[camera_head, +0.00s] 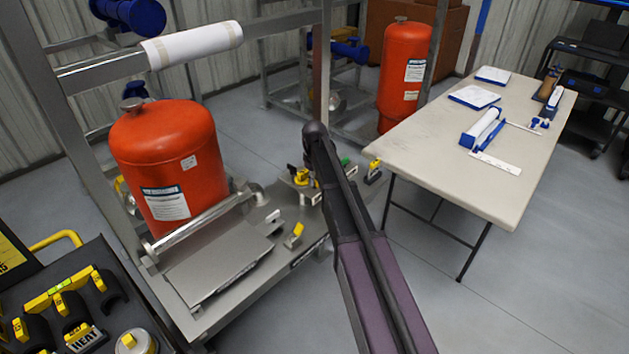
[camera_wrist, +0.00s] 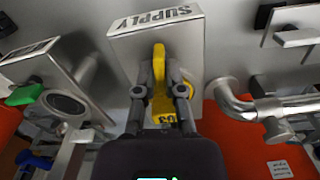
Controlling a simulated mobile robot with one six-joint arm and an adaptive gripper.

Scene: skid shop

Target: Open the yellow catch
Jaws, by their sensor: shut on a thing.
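The yellow catch (camera_wrist: 159,75) stands up in front of a grey plate (camera_wrist: 194,62) lettered SUPPLY in the wrist view. My gripper (camera_wrist: 160,84) has one dark finger on each side of the catch and is shut on it. Its lower part carries dark characters and runs down behind the dark gripper body, so its base is hidden. In the head view my arm comes in from below and covers most of my gripper. A yellow part (camera_head: 301,176) shows just left of the arm there.
A green handle (camera_wrist: 24,94) is at left in the wrist view, metal piping (camera_wrist: 290,104) at right. In the head view, a red tank (camera_head: 168,150) stands on the skid at left. A table (camera_head: 440,150) is at right, with open floor in front.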

